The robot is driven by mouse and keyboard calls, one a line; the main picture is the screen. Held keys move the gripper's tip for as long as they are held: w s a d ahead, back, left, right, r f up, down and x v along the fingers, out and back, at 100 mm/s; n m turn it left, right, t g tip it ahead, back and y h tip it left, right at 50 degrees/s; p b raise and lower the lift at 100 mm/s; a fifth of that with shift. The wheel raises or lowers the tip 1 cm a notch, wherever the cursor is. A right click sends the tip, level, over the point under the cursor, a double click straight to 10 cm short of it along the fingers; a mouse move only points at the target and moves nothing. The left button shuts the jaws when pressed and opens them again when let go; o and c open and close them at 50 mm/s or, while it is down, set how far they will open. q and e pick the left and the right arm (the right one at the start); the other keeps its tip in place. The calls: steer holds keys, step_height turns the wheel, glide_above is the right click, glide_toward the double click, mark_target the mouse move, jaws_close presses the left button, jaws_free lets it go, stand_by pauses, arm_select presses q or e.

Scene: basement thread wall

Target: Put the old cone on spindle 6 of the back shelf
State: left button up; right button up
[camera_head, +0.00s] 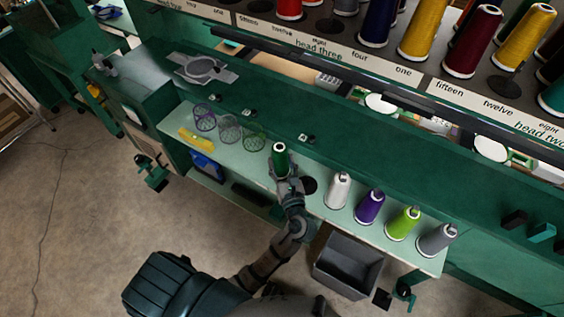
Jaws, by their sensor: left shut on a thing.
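My left gripper (284,177) is shut on a dark green thread cone (280,158), which stands nearly upright over the pale shelf. Its lower end is hidden by the fingers, so I cannot tell if it touches the shelf. A dark round spot (308,185) shows bare just right of the gripper. White (339,190), purple (370,206), lime (403,223) and grey (436,240) cones stand in a row to the right. The upper rack (420,85) holds many coloured cones; an empty dark disc (506,87) shows there. No label reads six. My right gripper is not in view.
A grey open bin (348,262) sits below the shelf's front edge. Mesh cups (229,127) and a yellow item (196,139) stand on the shelf's left end. A long green beam (390,150) runs between shelf and rack. The floor at left is mostly clear.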

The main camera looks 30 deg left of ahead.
arm_select(q)
steer(key=o, duration=1.4)
steer(key=shift+o, duration=0.2)
steer(key=v, duration=1.2)
